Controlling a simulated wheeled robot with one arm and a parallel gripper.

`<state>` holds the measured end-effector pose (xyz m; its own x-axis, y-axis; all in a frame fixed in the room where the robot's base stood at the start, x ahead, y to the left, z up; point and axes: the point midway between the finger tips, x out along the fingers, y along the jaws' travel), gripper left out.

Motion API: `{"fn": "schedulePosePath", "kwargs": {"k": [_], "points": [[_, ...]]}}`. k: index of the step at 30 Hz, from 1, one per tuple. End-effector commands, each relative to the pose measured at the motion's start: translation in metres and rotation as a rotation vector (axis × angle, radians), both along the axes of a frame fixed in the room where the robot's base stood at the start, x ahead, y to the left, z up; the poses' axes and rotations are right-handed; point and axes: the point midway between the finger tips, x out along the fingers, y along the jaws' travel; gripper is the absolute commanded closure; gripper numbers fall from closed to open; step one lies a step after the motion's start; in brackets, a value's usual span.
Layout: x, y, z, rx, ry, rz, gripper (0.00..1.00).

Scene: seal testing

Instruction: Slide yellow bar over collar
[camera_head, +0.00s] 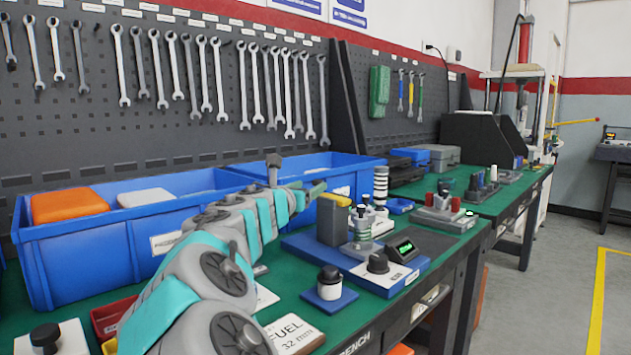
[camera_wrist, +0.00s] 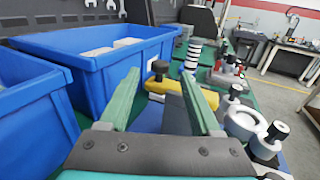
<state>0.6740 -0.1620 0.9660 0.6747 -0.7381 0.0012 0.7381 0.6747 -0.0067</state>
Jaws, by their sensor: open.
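The yellow bar (camera_head: 335,199) lies on top of a dark grey upright block (camera_head: 331,224) on the blue test base (camera_head: 300,243). Beside it, to the right, stands a metal fixture with green rings (camera_head: 361,232); I cannot tell for certain which part is the collar. My gripper (camera_head: 313,188) is just left of the bar, with its green fingers pointing toward it. In the wrist view the fingers are spread and empty, and the yellow bar (camera_wrist: 196,98) shows beyond and between them, partly hidden by the right finger. I see no contact.
Blue bins (camera_head: 150,240) stand along the bench's back. A black-and-white striped column (camera_head: 380,184) rises behind the fixture. A unit with a lit display (camera_head: 402,249) and a black knob (camera_head: 378,262) sits in front. A black-capped part (camera_head: 329,282) stands on a blue plate nearby.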

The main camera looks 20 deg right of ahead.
Motion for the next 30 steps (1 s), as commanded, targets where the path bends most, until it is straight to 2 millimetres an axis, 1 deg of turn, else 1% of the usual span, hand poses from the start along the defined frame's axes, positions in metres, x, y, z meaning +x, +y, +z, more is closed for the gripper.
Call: {"fn": "schedulePosePath", "kwargs": {"k": [1,6,12,16,23,30], "points": [[0.005,-0.007,-0.001,0.002,0.001,-0.003,0.35],[0.023,-0.027,0.000,0.003,-0.002,-0.001,0.35],[0.037,-0.042,-0.001,0.006,-0.002,-0.001,0.35],[0.040,-0.045,0.000,0.006,-0.003,0.000,0.35],[0.040,-0.045,0.000,0.005,-0.004,0.000,0.35],[0.040,-0.045,0.000,0.005,-0.004,0.001,0.61]]}}
